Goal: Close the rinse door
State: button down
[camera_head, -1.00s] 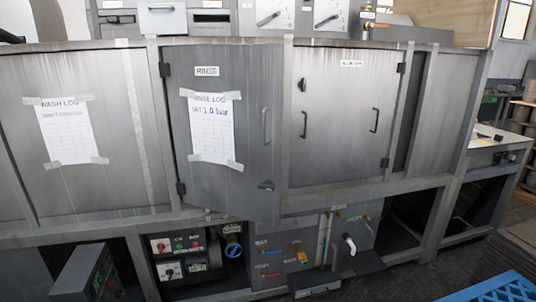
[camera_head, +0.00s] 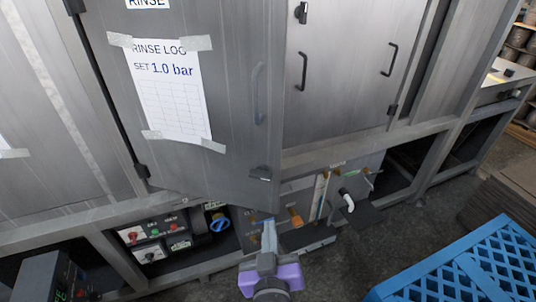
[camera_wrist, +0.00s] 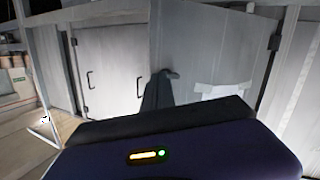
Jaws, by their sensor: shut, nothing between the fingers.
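The rinse door (camera_head: 228,120) is a grey metal panel hinged on its left side. It stands slightly ajar, its free lower corner swung out past the frame. It carries a vertical bar handle (camera_head: 258,93), a dark latch (camera_head: 264,173) low on the right and a taped rinse log sheet (camera_head: 165,88). The door also shows in the wrist view (camera_wrist: 205,50). My gripper (camera_head: 268,235) is purple and grey, with its fingers shut and empty. In the head view it appears below the door's lower right corner. I cannot tell whether it touches the door.
The neighbouring door (camera_head: 345,65) to the right looks shut. Below are a control panel (camera_head: 150,240) with knobs and a blue valve (camera_head: 218,222), orange-handled valves (camera_head: 294,216) and a white-handled pipe (camera_head: 348,197). A blue crate (camera_head: 470,265) stands on the floor at the lower right.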

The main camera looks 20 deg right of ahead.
jog(key=w+a+r+m+h, duration=0.1)
jog(key=a+r+m+h, duration=0.15)
jog(key=r, duration=0.35)
jog(key=w+a+r+m+h, duration=0.1)
jog(key=r+m+h, duration=0.1)
jog(key=r+m, duration=0.3)
jog(key=n+p, duration=0.1)
jog(key=p, duration=0.4)
send_near(271, 137)
jog(key=shift+g+h, duration=0.25)
jog(key=shift+g, duration=0.05)
jog(key=x, duration=0.5)
jog(key=shift+w+d+r, duration=0.1)
jog(key=shift+w+r, duration=0.2)
jog(key=shift+w+d+f+n, duration=0.15)
jog(key=shift+w+d+n, duration=0.15)
jog(key=shift+w, duration=0.2)
